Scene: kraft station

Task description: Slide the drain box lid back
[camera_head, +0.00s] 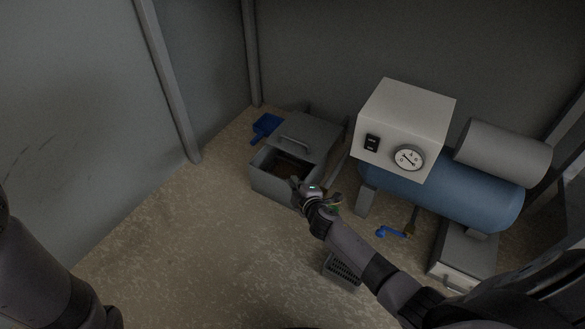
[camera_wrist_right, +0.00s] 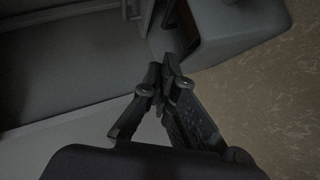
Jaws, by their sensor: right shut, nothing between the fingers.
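The grey drain box (camera_head: 272,186) stands on the floor by the back wall. Its lid (camera_head: 311,131), with a bar handle (camera_head: 294,144), covers the rear part; the front part is open and shows a brownish inside. My right gripper (camera_head: 298,185) is at the box's front right rim, in front of the opening; whether it touches the rim is unclear. In the right wrist view its fingers (camera_wrist_right: 158,82) are shut and empty, with grey surfaces close behind them. My left arm enters at the left, but its gripper is out of view.
A blue dustpan-like piece (camera_head: 266,126) lies left of the box. A blue compressor tank (camera_head: 440,195) with a white gauge box (camera_head: 405,125) stands to the right. A dark grate (camera_head: 342,270) lies under my right arm. The floor at front left is clear.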

